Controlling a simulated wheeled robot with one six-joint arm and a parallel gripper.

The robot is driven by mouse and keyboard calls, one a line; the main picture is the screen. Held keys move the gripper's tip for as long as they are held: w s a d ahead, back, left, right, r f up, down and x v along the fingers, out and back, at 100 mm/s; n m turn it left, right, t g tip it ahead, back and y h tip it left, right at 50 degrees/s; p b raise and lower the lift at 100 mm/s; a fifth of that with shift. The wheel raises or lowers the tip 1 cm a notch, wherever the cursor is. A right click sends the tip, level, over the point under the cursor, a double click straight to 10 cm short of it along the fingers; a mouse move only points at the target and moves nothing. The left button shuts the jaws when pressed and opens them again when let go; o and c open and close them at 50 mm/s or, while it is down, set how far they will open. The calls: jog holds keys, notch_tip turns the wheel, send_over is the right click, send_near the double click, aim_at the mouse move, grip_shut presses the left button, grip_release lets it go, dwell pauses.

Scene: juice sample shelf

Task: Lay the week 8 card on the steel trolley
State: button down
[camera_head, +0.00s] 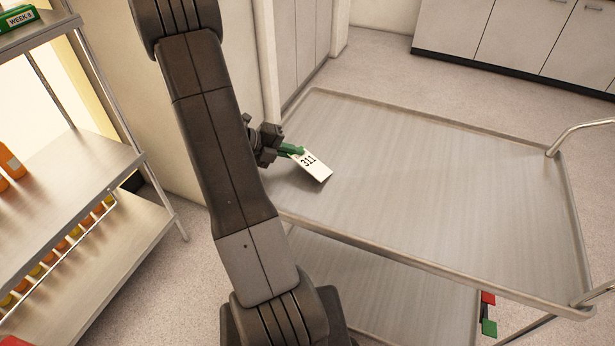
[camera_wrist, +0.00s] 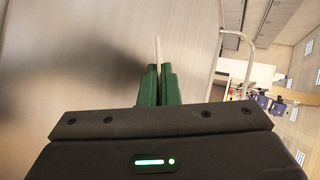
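My gripper (camera_head: 290,150) has green fingers and is shut on a white card (camera_head: 312,166) printed "311". In the wrist view the card (camera_wrist: 158,52) shows edge-on between the green fingertips (camera_wrist: 158,84). The card is tilted over the left part of the steel trolley's top (camera_head: 430,190); I cannot tell whether its lower edge touches the metal. The trolley top is bare, with a raised rim. A "WEEK 8" label (camera_head: 20,20) shows on a green holder on the shelf at upper left.
A metal shelf rack (camera_head: 80,170) at left holds orange bottles (camera_head: 10,162) and a row of small juice samples (camera_head: 62,245). The trolley has curved handle rails (camera_head: 580,132) at right. Red (camera_head: 487,298) and green (camera_head: 489,328) pieces show beneath its top. White cabinets stand behind.

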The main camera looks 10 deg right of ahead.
jog(key=c, duration=1.8)
grip_release()
jog(key=shift+a+r+p, duration=0.25)
jog(key=shift+r+p, duration=0.05)
jog(key=shift+p, duration=0.1)
jog(key=p+v, duration=0.6)
jog(key=v, duration=0.1)
jog(key=shift+s+a+f, duration=0.1)
jog(key=shift+a, duration=0.1)
